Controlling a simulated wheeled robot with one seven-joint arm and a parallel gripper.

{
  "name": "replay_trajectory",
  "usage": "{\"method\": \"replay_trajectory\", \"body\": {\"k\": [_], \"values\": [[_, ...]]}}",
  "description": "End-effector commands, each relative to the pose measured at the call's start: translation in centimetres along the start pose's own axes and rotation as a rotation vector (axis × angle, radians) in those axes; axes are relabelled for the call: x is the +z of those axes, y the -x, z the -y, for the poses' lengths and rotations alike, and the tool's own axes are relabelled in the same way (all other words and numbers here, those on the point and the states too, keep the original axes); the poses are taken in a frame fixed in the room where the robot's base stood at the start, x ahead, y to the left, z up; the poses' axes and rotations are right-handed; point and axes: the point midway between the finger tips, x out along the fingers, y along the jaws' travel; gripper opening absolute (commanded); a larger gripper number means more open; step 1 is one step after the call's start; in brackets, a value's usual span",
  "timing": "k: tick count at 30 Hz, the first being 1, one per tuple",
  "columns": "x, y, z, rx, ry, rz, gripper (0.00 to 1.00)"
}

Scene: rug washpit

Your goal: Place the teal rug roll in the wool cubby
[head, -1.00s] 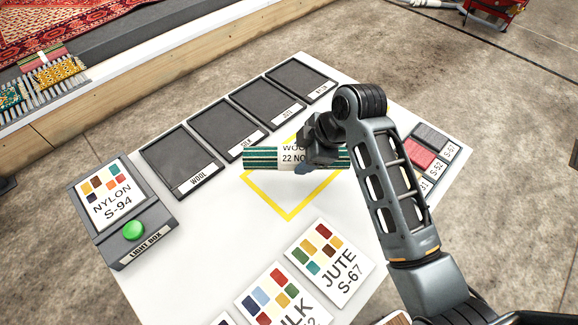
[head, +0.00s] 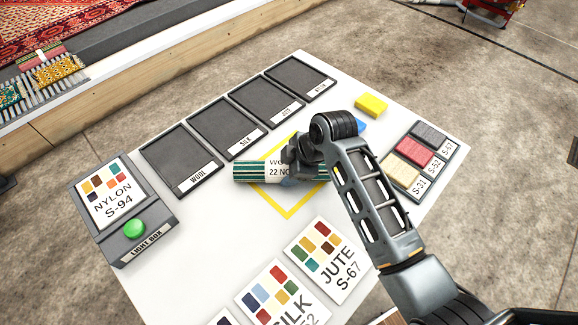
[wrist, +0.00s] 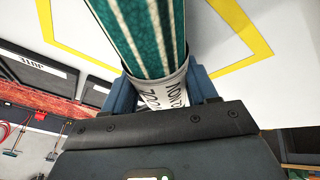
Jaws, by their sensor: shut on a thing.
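The teal rug roll (head: 250,172) has white stripes and a white paper band with partly hidden lettering. My gripper (head: 300,165) is shut on it around the band, above the yellow square outline on the white table. In the wrist view the roll (wrist: 145,35) runs up and away from between the blue fingers of my gripper (wrist: 160,92). The wool cubby (head: 181,158) is a dark, empty tray labelled WOOL, to the left of the roll. The roll's right part is partly hidden by my gripper.
Trays for silk (head: 226,127) and jute (head: 266,102), and one more, run behind the wool cubby. A light box (head: 118,215) with a green button stands at the left. Sample cards (head: 328,258) lie in front. Yellow (head: 371,105) and blue blocks and a swatch tray (head: 417,158) are at the right.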

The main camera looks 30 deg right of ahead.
Motion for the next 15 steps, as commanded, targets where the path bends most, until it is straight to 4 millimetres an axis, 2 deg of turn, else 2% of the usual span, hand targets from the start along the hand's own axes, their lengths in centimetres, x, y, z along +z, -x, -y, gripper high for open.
{"method": "replay_trajectory", "body": {"k": [1,9,15], "values": [[0.05,-0.1,0.03,0.0,0.0,0.0,0.6],[0.03,-0.06,0.02,0.0,0.0,0.0,0.83],[0.01,-0.01,0.01,0.0,0.0,0.0,0.83]]}}
